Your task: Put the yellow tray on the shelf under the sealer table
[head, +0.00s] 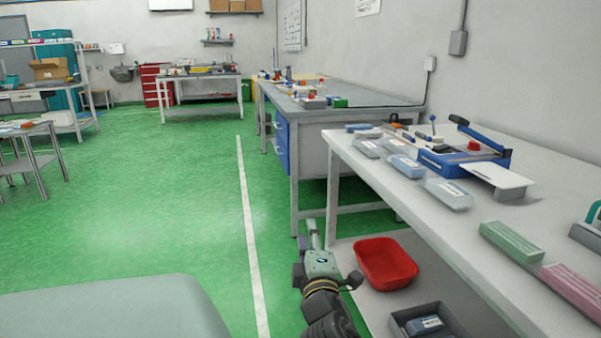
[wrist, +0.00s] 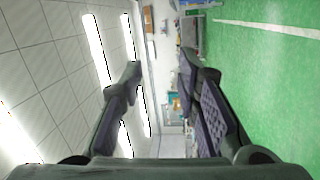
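No yellow tray can be made out for certain; a yellow patch (head: 303,78) shows at the far end of the blue-drawer bench, too small to identify. The sealer table (head: 352,160) is the long white table at the right, with a blue sealer (head: 465,158) on top. Its lower shelf (head: 345,252) holds a red tray (head: 386,264) and a grey bin (head: 428,322) with a pale-blue packet inside. My gripper (head: 312,228) is left of the red tray, apart from it. In the wrist view its fingers (wrist: 163,72) are spread with nothing between them.
Clear packs (head: 405,166), green packs (head: 511,242) and pink packs (head: 572,288) lie on the sealer tabletop. The blue-drawer bench (head: 310,128) stands beyond it. Green floor at the left is open, with a white line (head: 248,215). A grey surface (head: 110,310) fills the lower left.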

